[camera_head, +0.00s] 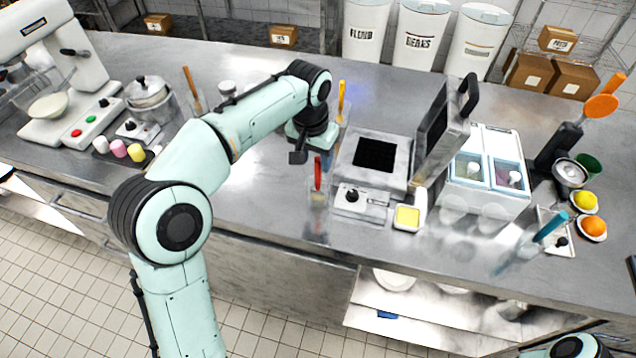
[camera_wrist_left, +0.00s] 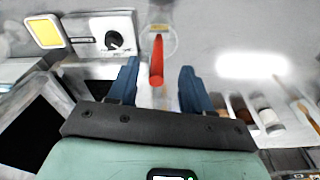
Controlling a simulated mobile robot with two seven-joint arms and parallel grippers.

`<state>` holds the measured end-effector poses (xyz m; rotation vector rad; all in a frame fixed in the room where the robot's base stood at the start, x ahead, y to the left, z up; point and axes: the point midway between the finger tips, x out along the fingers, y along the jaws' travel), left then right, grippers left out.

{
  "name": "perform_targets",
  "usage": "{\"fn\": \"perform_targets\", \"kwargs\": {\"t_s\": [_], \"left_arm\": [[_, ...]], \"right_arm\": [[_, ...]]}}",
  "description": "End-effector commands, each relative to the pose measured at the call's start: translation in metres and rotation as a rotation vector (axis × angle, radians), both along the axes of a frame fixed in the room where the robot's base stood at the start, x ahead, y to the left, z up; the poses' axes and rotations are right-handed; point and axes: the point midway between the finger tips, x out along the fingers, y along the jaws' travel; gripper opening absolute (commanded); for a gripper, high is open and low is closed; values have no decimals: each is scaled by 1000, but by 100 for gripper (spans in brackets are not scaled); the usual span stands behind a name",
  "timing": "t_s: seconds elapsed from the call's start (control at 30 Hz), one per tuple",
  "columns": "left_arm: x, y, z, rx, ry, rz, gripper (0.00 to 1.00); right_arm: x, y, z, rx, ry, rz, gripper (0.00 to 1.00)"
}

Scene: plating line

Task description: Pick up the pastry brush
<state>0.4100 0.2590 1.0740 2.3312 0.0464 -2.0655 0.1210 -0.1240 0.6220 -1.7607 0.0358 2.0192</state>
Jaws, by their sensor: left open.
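A red-handled tool (camera_head: 317,174) stands upright in a clear holder on the steel counter, left of the black-plated grill; it may be the pastry brush, but its lower end is hard to make out. My left gripper (camera_head: 298,157) is just beside and above it, pointing down. In the left wrist view the red handle (camera_wrist_left: 157,60) appears between the two blue fingers of my open left gripper (camera_wrist_left: 158,82), with gaps on both sides. The gripper holds nothing. My right gripper is out of view.
A grill (camera_head: 350,200) with a raised lid (camera_head: 440,135) stands right of the red handle. A yellow-handled tool (camera_head: 341,95) stands behind, close to my left wrist. A small yellow-filled dish (camera_head: 408,216) sits in front.

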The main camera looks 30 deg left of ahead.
Motion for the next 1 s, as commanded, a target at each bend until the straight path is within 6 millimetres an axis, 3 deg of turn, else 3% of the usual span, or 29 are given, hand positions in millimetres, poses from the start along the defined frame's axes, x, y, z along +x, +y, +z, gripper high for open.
{"fn": "perform_targets", "kwargs": {"t_s": [0.3,0.6,0.67,0.77,1.0], "left_arm": [[9,-3,-44,1,3,-1,50],[11,-3,-48,0,0,0,50],[11,-3,-48,0,0,0,33],[11,-3,-48,0,0,0,1],[11,-3,-47,0,0,0,0]], "right_arm": [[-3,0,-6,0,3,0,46],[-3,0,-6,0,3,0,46],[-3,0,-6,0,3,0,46],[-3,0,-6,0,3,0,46],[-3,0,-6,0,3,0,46]]}}
